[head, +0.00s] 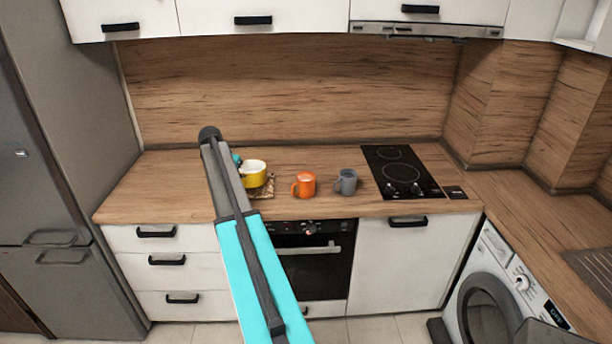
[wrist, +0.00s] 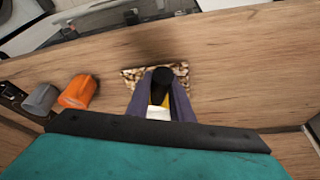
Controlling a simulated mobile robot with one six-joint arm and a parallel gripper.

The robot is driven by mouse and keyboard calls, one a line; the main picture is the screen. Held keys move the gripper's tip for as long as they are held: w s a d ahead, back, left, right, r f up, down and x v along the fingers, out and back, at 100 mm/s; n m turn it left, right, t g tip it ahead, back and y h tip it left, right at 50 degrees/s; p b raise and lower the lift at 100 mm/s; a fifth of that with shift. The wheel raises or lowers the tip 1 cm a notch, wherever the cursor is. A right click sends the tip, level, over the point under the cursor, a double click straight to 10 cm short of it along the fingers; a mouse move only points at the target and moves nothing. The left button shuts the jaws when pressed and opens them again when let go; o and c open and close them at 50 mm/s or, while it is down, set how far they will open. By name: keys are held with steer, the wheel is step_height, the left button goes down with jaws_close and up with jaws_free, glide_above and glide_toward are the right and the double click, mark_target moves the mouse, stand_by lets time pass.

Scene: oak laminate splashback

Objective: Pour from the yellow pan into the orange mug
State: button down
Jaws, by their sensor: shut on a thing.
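The yellow pan (head: 253,176) has a pale inside and shows at the mid-left of the counter in the head view, partly behind my arm. In the wrist view its dark handle (wrist: 161,84) lies between the two fingers of my gripper (wrist: 161,80), which is shut on it. The pan is over a patterned mat (wrist: 133,75); I cannot tell whether it touches the mat. The orange mug (head: 303,185) stands upright to the right of the pan, apart from it. The mug also shows at left in the wrist view (wrist: 77,92). The pan's contents are not clear.
A grey mug (head: 346,182) stands just right of the orange mug. A black cooktop (head: 402,172) lies further right. The wooden splashback (head: 290,90) rises behind the counter, and a fridge (head: 70,130) stands at left. The counter's left part (head: 150,188) is clear.

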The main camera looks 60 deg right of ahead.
steer(key=s+d+m+p, duration=0.1)
steer(key=s+d+m, duration=0.1)
steer(key=d, duration=0.6)
steer(key=shift+s+d+f+g, duration=0.3)
steer(key=shift+s+f, duration=0.1)
steer(key=shift+s, duration=0.2)
steer(key=s+r+m+t, duration=0.1)
steer(key=s+r+t, duration=0.2)
steer(key=s+t, duration=0.2)
steer(key=shift+s+d+p, duration=0.25)
steer(key=shift+s+p, duration=0.05)
steer(key=shift+s, duration=0.35)
steer(key=shift+s+r+t, duration=0.1)
steer(key=shift+s+t, duration=0.1)
steer(key=shift+t, duration=0.1)
steer(key=shift+s+r+m, duration=0.1)
steer(key=shift+s+m, duration=0.05)
steer(key=shift+m, duration=0.15)
